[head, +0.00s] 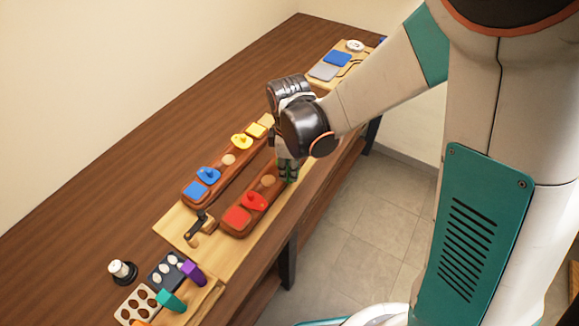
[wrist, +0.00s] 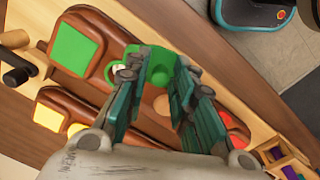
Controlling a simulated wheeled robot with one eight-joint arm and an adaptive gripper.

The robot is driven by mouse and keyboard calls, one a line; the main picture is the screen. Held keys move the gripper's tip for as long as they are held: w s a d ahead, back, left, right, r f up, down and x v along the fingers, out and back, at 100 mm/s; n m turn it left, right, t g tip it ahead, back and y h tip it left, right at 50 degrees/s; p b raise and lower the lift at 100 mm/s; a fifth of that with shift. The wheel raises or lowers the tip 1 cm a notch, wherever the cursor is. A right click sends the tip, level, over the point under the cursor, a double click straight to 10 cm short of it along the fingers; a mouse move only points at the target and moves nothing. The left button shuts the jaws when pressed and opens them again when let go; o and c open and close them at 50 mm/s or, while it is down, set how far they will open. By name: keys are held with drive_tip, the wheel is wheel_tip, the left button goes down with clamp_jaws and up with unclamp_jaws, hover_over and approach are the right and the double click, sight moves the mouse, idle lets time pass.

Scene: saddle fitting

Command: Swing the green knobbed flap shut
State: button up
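The green knobbed flap (wrist: 158,52) lies on a brown bar in the wrist view, with its rounded green knob (wrist: 160,77) between my fingertips. A green square (wrist: 76,48) sits at that bar's end, and a small pale spot shows beside the flap's left edge. My gripper (wrist: 158,80) is open, its two teal fingers apart on either side of the knob. Whether either finger touches the knob cannot be told. In the head view my gripper (head: 287,172) points down over the far part of the nearer bar, and the wrist and fingers hide the green flap.
The nearer bar (head: 268,184) also carries a red flap (head: 255,201) and red square (head: 237,217). The parallel bar holds a blue flap (head: 208,174) and yellow flap (head: 241,141). A black-handled latch (head: 199,228) stands at the board's near end. Pegs and trays stand nearer still.

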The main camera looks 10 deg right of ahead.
clamp_jaws()
drive_tip(key=shift+a+m, duration=0.1)
drive_tip(key=shift+m, duration=0.2)
drive_tip(key=m, duration=0.3)
drive_tip(key=a+m+b, duration=0.1)
drive_tip(key=shift+w, duration=0.4)
drive_tip(key=m, duration=0.2)
drive_tip(key=w+m, duration=0.1)
drive_tip(key=m, duration=0.2)
drive_tip(key=shift+w+a+m+b, duration=0.25)
drive_tip(key=shift+a+m+b, duration=0.05)
drive_tip(key=shift+a+m, duration=0.1)
drive_tip(key=m, duration=0.1)
drive_tip(key=w+m, duration=0.1)
drive_tip(key=m, duration=0.3)
drive_tip(key=shift+w+g, duration=0.3)
drive_tip(key=shift+w+d+m+b, duration=0.1)
drive_tip(key=shift+w+m, duration=0.1)
drive_tip(key=shift+m, duration=0.75)
drive_tip(key=shift+w+d+m+b, duration=0.1)
drive_tip(key=shift+w+m, duration=0.15)
drive_tip(key=shift+m, duration=0.65)
drive_tip(key=shift+w+d+m+b, duration=0.1)
drive_tip(key=shift+w+m, duration=0.1)
drive_tip(key=shift+m, duration=0.75)
